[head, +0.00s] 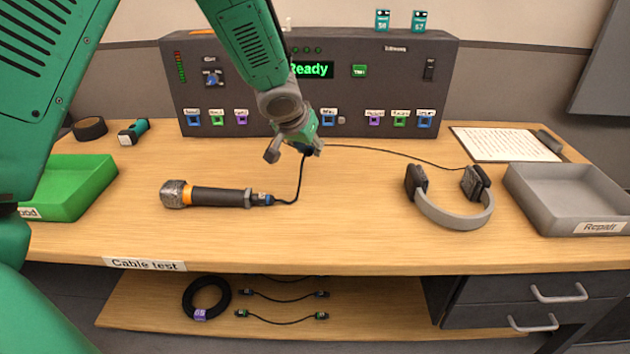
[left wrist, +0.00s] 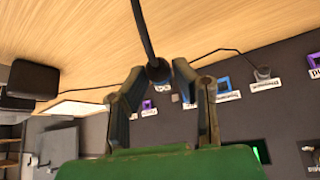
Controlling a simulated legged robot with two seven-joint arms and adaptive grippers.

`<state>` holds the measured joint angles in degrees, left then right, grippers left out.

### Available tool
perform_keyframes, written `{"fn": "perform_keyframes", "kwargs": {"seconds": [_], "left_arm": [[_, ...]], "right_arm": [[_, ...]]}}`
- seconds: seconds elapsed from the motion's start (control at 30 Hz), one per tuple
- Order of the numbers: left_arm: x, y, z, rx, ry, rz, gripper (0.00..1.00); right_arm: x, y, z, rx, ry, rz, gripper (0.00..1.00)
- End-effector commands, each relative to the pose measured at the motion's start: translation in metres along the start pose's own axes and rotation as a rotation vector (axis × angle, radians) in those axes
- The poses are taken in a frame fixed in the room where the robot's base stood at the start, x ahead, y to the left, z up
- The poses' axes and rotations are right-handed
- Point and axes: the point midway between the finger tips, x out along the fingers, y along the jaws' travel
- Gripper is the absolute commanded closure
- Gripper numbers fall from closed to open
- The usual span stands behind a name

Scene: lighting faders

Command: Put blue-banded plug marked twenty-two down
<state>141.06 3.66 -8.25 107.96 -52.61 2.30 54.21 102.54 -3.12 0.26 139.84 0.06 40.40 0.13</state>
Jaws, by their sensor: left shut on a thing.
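My left gripper (head: 296,151) is in front of the dark console, above the back of the bench. It is shut on a dark cable plug (head: 308,151). In the left wrist view the plug (left wrist: 158,71) sits between the two fingertips, with its black cable running away from it. The cable (head: 302,182) curves down to a blue-banded connector (head: 262,199) at the end of a microphone (head: 215,196) lying on the bench. My right gripper is not in view.
The console (head: 400,85) has a row of labelled coloured sockets. A headset (head: 452,212) lies right, its cable (head: 400,153) running back to the console. A green tray (head: 85,178) stands left, a grey tray (head: 570,205) right. Bench between microphone and headset is clear.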

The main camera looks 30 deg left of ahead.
Motion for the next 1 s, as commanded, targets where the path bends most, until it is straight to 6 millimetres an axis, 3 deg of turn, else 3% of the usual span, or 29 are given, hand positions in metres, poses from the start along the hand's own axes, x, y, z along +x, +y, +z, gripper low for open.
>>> {"fn": "perform_keyframes", "kwargs": {"seconds": [0.1, 0.33, 0.53, 0.97, 1.0], "left_arm": [[0.02, 0.002, 0.015, 0.003, -0.001, -0.003, 1.0], [0.032, 0.004, 0.024, 0.003, 0.002, -0.004, 1.0], [0.056, 0.004, 0.04, 0.004, 0.001, -0.004, 1.0], [0.06, 0.003, 0.043, 0.0, 0.002, -0.002, 1.0], [0.061, 0.003, 0.043, 0.0, 0.002, -0.002, 0.73]], "right_arm": [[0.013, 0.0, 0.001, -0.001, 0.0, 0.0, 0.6], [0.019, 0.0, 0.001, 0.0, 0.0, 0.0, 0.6], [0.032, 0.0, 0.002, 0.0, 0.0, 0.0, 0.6], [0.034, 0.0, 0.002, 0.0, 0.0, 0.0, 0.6], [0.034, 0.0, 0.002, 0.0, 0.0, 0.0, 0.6]]}}
